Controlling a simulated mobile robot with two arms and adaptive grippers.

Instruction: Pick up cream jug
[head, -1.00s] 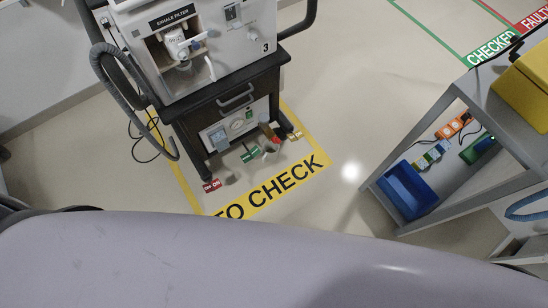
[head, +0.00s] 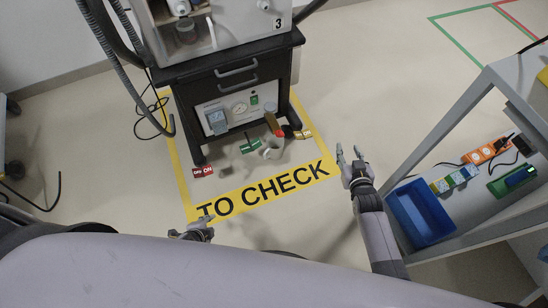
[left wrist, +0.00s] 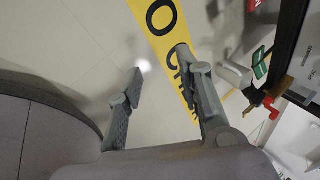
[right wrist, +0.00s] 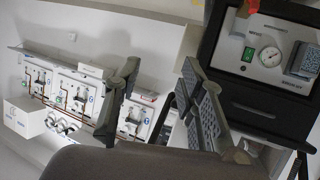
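A pale jug-like object (head: 272,149), which I take for the cream jug, stands on the floor at the foot of the ventilator cart, just inside the yellow "TO CHECK" border. A pale shape beside the brass valve in the left wrist view (left wrist: 233,73) looks like the same object. My left gripper (head: 193,226) is low at the left of the "TO CHECK" lettering, apart from the jug, its fingers spread and empty. My right gripper (head: 348,156) is open and empty, to the right of the jug beyond the yellow border. The right wrist view does not clearly show the jug.
A red-handled brass valve (head: 273,126), a green tag (head: 250,143) and a red tag (head: 203,171) are close by. A grey shelf unit with a blue bin (head: 420,212) stands at right.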

